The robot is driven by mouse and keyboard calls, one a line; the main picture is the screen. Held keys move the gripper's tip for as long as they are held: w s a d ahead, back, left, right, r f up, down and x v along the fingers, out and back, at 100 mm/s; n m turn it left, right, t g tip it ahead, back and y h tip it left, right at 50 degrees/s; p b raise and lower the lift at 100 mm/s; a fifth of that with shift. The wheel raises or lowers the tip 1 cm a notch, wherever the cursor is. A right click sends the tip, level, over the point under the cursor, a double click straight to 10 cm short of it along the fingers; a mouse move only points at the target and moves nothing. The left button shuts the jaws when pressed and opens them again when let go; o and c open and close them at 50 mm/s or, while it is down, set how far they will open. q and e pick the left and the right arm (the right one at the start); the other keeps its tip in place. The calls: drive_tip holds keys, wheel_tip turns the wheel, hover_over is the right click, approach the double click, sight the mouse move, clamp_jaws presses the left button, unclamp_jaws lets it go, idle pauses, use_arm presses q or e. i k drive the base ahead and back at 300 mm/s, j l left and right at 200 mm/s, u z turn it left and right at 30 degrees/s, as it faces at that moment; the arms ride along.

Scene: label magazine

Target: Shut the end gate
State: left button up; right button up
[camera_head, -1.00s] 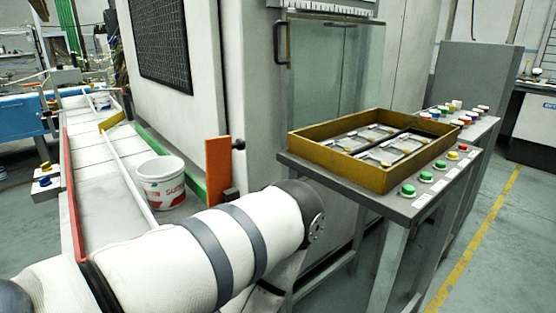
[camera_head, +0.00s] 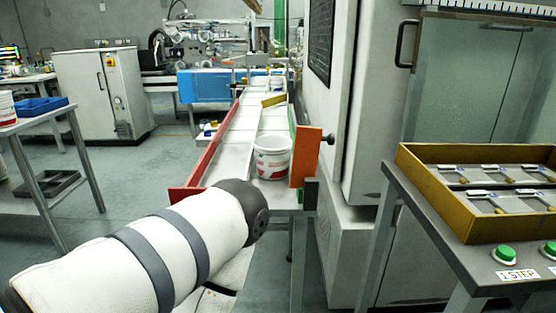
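The end gate (camera_head: 306,157) is an orange upright plate with a dark knob on its right side. It stands at the right corner of the near end of a long conveyor (camera_head: 232,160). It does not span the conveyor's end, which looks open. A white tub with red print (camera_head: 272,158) stands on the conveyor just left of the gate. A white arm link of mine with dark bands comes in from the lower left and covers part of the area before the conveyor's end. Neither gripper is in view.
A table with a yellow tray (camera_head: 424,199) of labelled parts and green buttons (camera_head: 505,253) stands at the right, beside a tall grey machine (camera_head: 362,130). A red rail (camera_head: 208,159) edges the conveyor's left side. Floor is free left of it. A shelf table (camera_head: 36,121) is far left.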

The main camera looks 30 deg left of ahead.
sight(308, 140)
drive_tip(key=l+u, duration=1.35)
